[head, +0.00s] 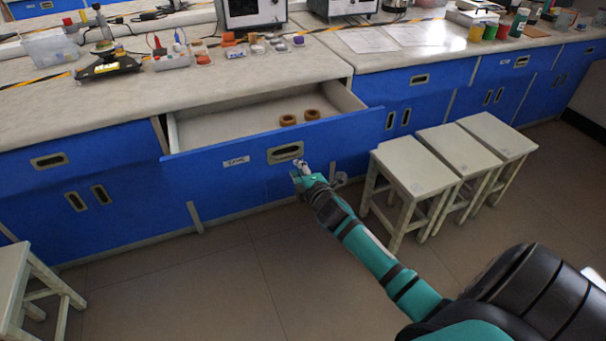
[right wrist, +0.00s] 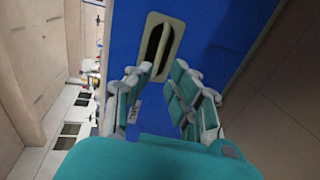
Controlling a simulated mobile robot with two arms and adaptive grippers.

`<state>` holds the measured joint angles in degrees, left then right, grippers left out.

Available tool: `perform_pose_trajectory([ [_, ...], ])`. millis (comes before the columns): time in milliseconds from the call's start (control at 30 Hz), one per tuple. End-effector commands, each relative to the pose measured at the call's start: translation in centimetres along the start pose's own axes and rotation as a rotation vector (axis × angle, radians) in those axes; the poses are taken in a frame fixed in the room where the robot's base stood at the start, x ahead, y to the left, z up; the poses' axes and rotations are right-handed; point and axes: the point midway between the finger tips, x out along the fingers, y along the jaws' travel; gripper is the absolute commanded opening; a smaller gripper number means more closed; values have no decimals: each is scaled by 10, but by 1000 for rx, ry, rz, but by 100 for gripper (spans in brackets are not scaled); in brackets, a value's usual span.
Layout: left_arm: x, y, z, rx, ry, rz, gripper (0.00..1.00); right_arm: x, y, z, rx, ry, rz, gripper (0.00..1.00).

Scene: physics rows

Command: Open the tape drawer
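The tape drawer (head: 215,172) has a blue front with a small label and stands pulled out from the bench in the head view. My right gripper (head: 303,172) is just below and right of the handle. In the right wrist view its fingers (right wrist: 163,78) are apart with nothing between them, and one fingertip overlaps the handle's near end; I cannot tell if they touch. My left gripper is out of view.
Several pale stools (head: 420,157) stand right of the drawer, close to my right arm. Another stool (head: 30,280) is at the lower left. The benchtop (head: 60,115) holds small items and devices. The floor (head: 190,290) before the drawer is clear.

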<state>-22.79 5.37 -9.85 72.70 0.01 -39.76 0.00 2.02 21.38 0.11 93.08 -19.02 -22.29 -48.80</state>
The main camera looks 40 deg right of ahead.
Motion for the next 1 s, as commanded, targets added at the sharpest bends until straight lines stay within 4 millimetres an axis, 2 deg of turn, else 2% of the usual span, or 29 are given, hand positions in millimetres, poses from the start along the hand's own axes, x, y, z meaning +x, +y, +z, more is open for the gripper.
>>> perform_pose_trajectory([
  [100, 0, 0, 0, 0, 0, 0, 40, -18, -1, 0, -1, 1, 0, 19],
  [233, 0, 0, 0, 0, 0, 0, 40, -27, 0, 0, 0, 0, 0, 19],
  [833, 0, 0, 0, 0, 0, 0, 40, -28, -1, 0, 2, 0, -2, 19],
  [933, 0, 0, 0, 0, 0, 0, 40, -30, -19, -2, 36, -2, -38, 19],
  [967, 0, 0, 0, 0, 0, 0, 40, -32, -29, -3, 57, -3, -59, 19],
  [1000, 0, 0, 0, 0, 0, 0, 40, -34, -48, -5, 93, -8, -98, 19],
])
